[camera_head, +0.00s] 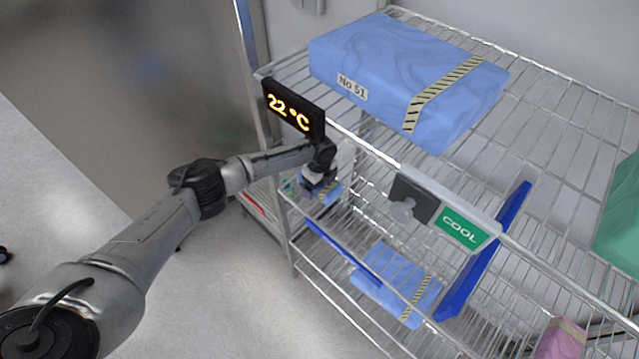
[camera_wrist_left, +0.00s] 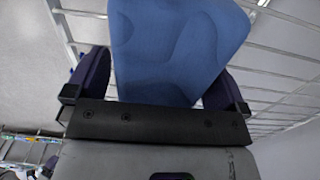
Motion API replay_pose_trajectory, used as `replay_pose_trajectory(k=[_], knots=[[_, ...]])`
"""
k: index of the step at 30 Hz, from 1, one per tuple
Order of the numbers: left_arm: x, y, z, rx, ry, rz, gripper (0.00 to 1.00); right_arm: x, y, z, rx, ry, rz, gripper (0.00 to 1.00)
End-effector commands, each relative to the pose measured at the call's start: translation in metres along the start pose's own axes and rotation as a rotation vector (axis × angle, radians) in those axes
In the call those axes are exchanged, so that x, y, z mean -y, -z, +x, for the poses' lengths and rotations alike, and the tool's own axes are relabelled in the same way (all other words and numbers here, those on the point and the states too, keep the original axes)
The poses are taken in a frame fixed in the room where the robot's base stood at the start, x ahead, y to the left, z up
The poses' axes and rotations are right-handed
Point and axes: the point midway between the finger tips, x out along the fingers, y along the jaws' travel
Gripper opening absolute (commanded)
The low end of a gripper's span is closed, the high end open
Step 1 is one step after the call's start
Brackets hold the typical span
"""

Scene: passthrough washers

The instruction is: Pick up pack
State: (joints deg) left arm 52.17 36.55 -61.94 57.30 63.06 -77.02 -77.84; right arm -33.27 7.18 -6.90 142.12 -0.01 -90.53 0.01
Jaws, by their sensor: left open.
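My left gripper (camera_head: 314,186) reaches in under the front edge of the top shelf, below the temperature display. A small part of a blue pack (camera_head: 331,191) shows right beside it; my gripper and the shelf hide the rest. In the left wrist view, a blue wrapped pack (camera_wrist_left: 178,45) stands between the two dark fingers of the open left gripper (camera_wrist_left: 158,88). I cannot tell whether the fingers touch its sides. A large blue pack (camera_head: 400,75), labelled No 51 with a striped tape, lies on the top shelf. Another blue pack (camera_head: 392,283) lies lower down. My right gripper is not in view.
The wire rack (camera_head: 560,150) carries a 22 °C display (camera_head: 293,110), a green COOL sign (camera_head: 461,229) and blue dividers (camera_head: 485,255). A green pack (camera_head: 622,220) and a pink pack (camera_head: 562,339) are at the right.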

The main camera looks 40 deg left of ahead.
Motion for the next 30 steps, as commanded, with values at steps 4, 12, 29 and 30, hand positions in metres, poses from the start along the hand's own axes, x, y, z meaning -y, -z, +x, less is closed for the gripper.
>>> replay_pose_trajectory(k=[4,12,29,30], knots=[[0.0,0.0001,-0.0002,0.0,0.0,0.0,0.9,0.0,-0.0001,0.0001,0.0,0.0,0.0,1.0],[0.0001,0.0,-0.0005,0.0,0.0,0.0,0.65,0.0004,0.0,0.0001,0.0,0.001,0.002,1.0],[0.0008,-0.0002,-0.006,-0.001,0.002,-0.001,0.45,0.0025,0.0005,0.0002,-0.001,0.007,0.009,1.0],[0.0009,-0.0002,-0.0087,-0.001,0.002,-0.001,0.45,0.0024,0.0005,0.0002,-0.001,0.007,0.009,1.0]])
